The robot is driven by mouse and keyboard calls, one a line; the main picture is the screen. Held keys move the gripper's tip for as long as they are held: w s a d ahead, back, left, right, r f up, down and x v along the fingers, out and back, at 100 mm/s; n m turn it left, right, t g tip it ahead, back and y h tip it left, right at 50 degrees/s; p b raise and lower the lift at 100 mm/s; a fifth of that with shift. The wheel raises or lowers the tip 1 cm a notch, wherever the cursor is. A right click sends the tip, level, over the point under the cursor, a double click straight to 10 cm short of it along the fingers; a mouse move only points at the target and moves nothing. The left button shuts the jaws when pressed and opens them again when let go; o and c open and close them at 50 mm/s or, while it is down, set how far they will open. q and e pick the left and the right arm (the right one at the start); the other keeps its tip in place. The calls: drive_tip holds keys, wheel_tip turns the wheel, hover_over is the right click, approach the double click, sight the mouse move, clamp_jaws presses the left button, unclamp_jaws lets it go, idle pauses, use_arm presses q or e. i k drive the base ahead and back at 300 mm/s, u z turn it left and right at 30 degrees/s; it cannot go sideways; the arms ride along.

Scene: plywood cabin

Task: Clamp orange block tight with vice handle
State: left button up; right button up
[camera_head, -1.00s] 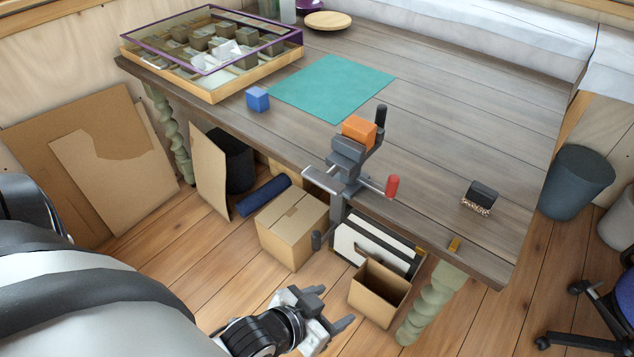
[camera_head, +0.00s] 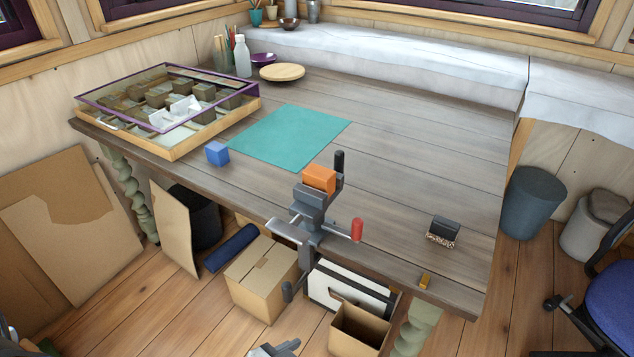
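The orange block (camera_head: 319,179) sits at the top of the grey vice (camera_head: 309,204), which is fixed at the table's front edge. A dark upright part stands just behind the block. I cannot tell whether the jaws touch the block. The vice handle has a red grip (camera_head: 357,230) at the right end of a thin metal bar. A dark knob (camera_head: 288,292) hangs lower down, below the tabletop. Part of my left gripper (camera_head: 274,349) shows at the bottom edge, below and apart from the vice. Its opening is cut off by the frame. My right gripper is not in view.
On the wooden table (camera_head: 400,180) are a blue block (camera_head: 217,153), a teal mat (camera_head: 290,136), a glass-lidded case (camera_head: 167,105) and a dark brush (camera_head: 443,231). Cardboard boxes (camera_head: 262,279) stand under the table. The tabletop right of the vice is mostly clear.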

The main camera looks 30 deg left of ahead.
sight(291, 231)
drive_tip(key=u, duration=1.2)
drive_tip(key=k, duration=0.45)
drive_tip(key=z, duration=0.7)
